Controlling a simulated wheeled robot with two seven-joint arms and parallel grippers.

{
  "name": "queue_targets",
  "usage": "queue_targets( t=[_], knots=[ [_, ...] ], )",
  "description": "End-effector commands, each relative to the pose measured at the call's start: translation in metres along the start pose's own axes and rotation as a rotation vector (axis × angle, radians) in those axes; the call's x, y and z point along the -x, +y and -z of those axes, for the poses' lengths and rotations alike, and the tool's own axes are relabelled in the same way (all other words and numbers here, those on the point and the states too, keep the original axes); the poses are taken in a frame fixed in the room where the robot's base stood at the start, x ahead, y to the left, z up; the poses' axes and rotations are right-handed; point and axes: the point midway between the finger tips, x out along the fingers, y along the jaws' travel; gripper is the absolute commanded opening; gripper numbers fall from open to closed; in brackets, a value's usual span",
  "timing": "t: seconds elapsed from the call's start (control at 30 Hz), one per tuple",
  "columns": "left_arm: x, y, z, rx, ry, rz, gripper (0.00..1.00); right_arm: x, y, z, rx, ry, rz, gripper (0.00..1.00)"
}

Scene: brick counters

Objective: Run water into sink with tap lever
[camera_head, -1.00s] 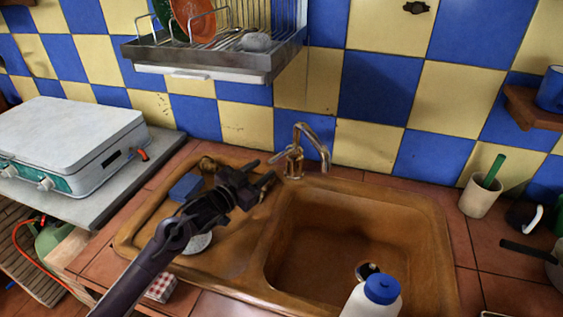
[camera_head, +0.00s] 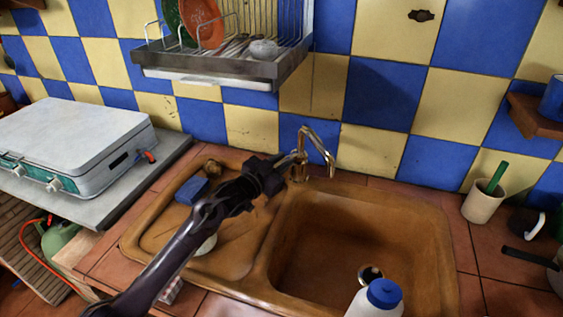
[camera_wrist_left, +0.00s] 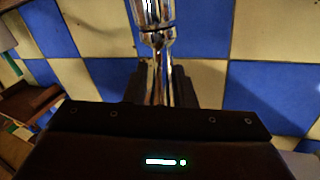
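The metal tap (camera_head: 318,150) stands behind the brown sink (camera_head: 430,250), its curved spout pointing over the right basin. My left gripper (camera_head: 285,163) reaches across the left drainer to the tap's left side, where it hides most of the lever. In the left wrist view, the chrome tap lever (camera_wrist_left: 160,85) lies between the two dark fingers (camera_wrist_left: 162,92), which sit close on both sides of it with no clear gap. The gripper looks shut on the lever. No water shows at the spout. My right gripper is not in view.
A white bottle with a blue cap (camera_head: 384,294) stands at the sink's front edge. A blue sponge (camera_head: 190,190) lies on the drainer. A dish rack (camera_head: 230,68) hangs above, left of the tap. A cup (camera_head: 482,203) stands at the right.

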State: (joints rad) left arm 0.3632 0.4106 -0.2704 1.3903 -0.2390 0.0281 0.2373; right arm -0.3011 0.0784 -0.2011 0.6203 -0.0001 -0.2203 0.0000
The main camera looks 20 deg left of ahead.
Motion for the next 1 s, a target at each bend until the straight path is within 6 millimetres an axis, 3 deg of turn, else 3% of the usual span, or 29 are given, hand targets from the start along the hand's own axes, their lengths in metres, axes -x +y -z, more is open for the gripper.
queue_targets(
  t=[0.03, 0.17, 0.57, 1.0],
  knots=[
    [0.0, 0.0, 0.0, 0.0, 0.0, 0.0, 0.17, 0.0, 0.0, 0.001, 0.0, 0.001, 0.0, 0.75],
    [0.0, 0.0, 0.0, 0.0, 0.0, 0.0, 0.0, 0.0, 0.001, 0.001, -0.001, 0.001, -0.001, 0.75],
    [0.0, -0.001, 0.005, 0.0, -0.016, -0.005, 0.0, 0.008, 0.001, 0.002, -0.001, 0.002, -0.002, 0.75],
    [-0.012, -0.01, 0.036, 0.004, -0.255, -0.063, 0.0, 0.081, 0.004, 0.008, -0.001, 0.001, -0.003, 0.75]
  ],
)
